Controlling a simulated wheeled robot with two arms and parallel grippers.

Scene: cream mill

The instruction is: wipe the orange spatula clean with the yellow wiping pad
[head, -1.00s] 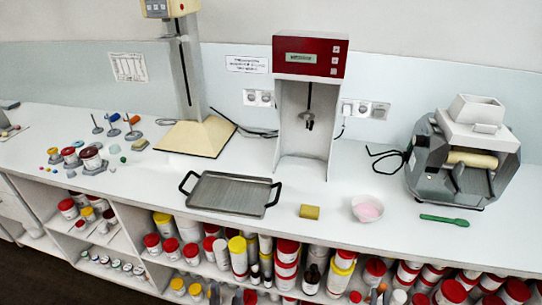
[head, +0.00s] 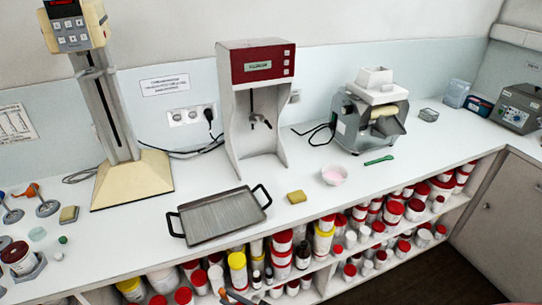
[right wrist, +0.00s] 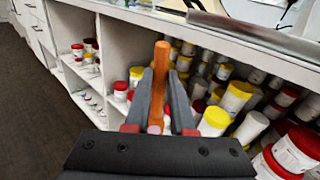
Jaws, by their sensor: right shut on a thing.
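My right gripper (right wrist: 160,100) is shut on an orange, stick-like thing, the orange spatula (right wrist: 161,62), which points up between the fingers in the right wrist view. In the head view, only the tip of the right gripper (head: 238,296) and a bit of orange show at the bottom edge, in front of the shelves. The yellow wiping pad (head: 297,197) lies flat on the white counter, right of the grey tray, well apart from the gripper. My left gripper is not in view.
A grey tray (head: 222,217) with black handles lies on the counter (head: 330,215). A bowl of pink stuff (head: 334,176), a green spatula (head: 379,160) and a roller mill (head: 368,115) stand to the right. Shelves below hold several jars (head: 322,240). Counter around the pad is clear.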

